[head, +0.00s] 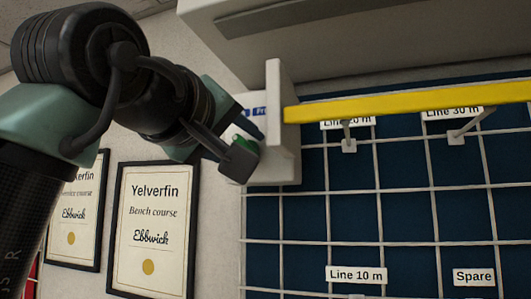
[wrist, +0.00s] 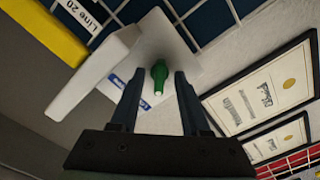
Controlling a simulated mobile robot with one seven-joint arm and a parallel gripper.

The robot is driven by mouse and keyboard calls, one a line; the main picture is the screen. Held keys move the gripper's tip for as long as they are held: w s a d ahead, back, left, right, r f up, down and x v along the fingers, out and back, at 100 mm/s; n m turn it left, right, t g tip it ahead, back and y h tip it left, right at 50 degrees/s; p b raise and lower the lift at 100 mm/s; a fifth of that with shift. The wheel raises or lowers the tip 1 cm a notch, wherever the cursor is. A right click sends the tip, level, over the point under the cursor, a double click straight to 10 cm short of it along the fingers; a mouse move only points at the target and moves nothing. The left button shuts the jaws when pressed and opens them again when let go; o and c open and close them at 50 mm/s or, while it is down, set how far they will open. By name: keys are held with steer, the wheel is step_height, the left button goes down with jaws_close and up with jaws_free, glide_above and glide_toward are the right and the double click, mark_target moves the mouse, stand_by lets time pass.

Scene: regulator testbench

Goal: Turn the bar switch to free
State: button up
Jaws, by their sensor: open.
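The bar switch (wrist: 159,75) is a small green bar with a pale end. It sits on a white plate (wrist: 178,48) in the wrist view. A small part of its green shows in the head view (head: 243,143), mostly hidden by my gripper (head: 243,148). My gripper also shows in the wrist view (wrist: 160,82), open, one finger on each side of the green bar. Neither finger visibly presses on it, and I cannot tell how deep the bar lies between them. A blue label (head: 259,111) beside the switch is partly covered, and its full words are unreadable.
A white upright panel (head: 282,100) stands close beside the switch, with a yellow rail (head: 400,103) running right from it. A wire grid (head: 384,214) with line labels is on the right. Framed certificates (head: 151,222) hang on the wall. A pale cabinet (head: 370,45) overhangs above.

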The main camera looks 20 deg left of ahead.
steer(key=shift+r, duration=0.1)
steer(key=shift+w, duration=0.15)
jaws_close()
stand_by(0.3)
